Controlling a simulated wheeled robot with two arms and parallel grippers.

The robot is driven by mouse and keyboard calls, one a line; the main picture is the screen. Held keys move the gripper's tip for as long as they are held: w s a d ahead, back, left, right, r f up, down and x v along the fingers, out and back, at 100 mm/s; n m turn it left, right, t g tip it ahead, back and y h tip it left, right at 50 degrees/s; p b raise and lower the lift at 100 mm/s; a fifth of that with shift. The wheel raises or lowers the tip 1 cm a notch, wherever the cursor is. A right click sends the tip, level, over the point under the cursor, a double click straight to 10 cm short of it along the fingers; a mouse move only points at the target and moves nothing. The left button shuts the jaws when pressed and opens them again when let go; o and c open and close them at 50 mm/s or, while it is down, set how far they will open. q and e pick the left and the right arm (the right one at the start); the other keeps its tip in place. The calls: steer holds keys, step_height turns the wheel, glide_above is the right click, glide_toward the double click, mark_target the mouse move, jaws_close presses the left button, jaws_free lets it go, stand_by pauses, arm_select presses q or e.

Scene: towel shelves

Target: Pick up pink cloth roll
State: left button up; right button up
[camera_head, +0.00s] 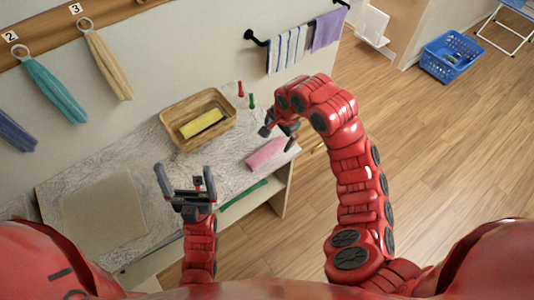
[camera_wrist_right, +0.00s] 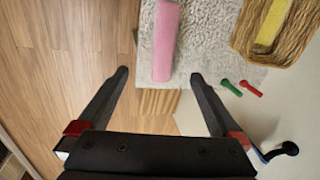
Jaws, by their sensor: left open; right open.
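The pink cloth roll (camera_head: 267,154) lies on the patterned top of the shelf unit (camera_head: 160,140), near its right end. In the right wrist view the roll (camera_wrist_right: 165,40) lies ahead of my right gripper (camera_wrist_right: 159,75), roughly in line with the gap between its fingers. My right gripper, also in the head view (camera_head: 278,131), is open and empty, close to the roll; whether it touches is not clear. My left gripper (camera_head: 182,180) is open and empty over the shelf top, left of the roll.
A wicker basket (camera_head: 170,134) holding a yellow roll (camera_head: 202,123) stands behind the roll. Red (camera_head: 240,89) and green (camera_head: 251,101) small items stand by the wall. A beige mat (camera_head: 100,212) lies at left. A towel rail (camera_head: 258,41) is above. Open floor is at right.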

mark_target(267, 150)
steer(key=b+x, duration=0.2)
steer(key=x, duration=0.6)
steer(key=shift+a, duration=0.15)
steer(key=shift+a+f, duration=0.25)
steer(key=shift+a, duration=0.05)
steer(key=p+x, duration=0.1)
steer(key=x, duration=0.1)
steer(key=p+x, duration=0.1)
steer(key=shift+w+a+f+p, duration=0.15)
steer(key=shift+a+f+p, duration=0.15)
steer(key=shift+f, duration=0.05)
steer(key=shift+w+f, duration=0.1)
steer(key=shift+f, duration=0.3)
steer(key=c, duration=1.4)
steer(key=shift+c, duration=0.3)
steer(key=shift+r, duration=0.15)
